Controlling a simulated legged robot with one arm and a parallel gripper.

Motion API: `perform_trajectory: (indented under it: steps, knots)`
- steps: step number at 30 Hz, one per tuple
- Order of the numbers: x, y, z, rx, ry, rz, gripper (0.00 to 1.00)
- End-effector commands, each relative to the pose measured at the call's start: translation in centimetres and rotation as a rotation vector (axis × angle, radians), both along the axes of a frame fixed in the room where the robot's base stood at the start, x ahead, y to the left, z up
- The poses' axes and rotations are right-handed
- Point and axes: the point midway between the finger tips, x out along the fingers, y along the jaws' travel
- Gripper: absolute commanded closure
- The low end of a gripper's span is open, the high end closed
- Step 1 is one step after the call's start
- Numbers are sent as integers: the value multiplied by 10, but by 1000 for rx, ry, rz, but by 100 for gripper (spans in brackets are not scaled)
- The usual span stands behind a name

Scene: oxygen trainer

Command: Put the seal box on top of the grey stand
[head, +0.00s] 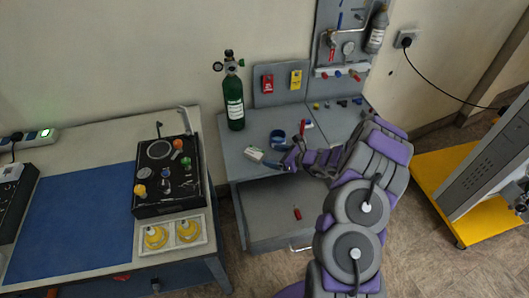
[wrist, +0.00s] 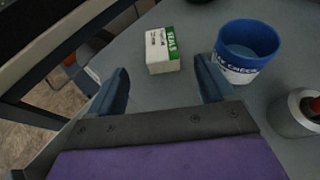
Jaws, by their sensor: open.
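The seal box (wrist: 163,52) is a small white and green carton with lettering. It lies on the grey bench top (wrist: 250,105), just beyond and between my fingertips in the wrist view. It also shows near the bench's front edge in the head view (head: 253,154). My gripper (wrist: 164,76) is open, with its two blue-grey fingers apart and nothing between them. In the head view my gripper (head: 284,162) is just right of the box. I cannot tell for certain which grey piece is the stand.
A blue cup-like container (wrist: 247,48) stands right of the box. A grey round item with a red top (wrist: 297,112) is at the right edge. A green cylinder (head: 234,103) stands behind. Below the top is an open drawer (head: 270,215) holding a small red item.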

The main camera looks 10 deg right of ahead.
Motion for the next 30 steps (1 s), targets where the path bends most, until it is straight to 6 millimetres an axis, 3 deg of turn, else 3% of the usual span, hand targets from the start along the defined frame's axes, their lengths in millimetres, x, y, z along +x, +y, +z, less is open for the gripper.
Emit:
perform_trajectory:
  steps: [8,13,17,20,24,30]
  knots:
    - [-14,-14,9,-1,-1,0,18]
    - [-16,-1,24,-15,-26,50,18]
    - [-25,37,65,-59,-99,190,18]
    - [-43,75,104,-110,-172,345,18]
    - [-80,122,150,-189,-270,563,18]
    - [-148,167,197,-322,-391,866,18]
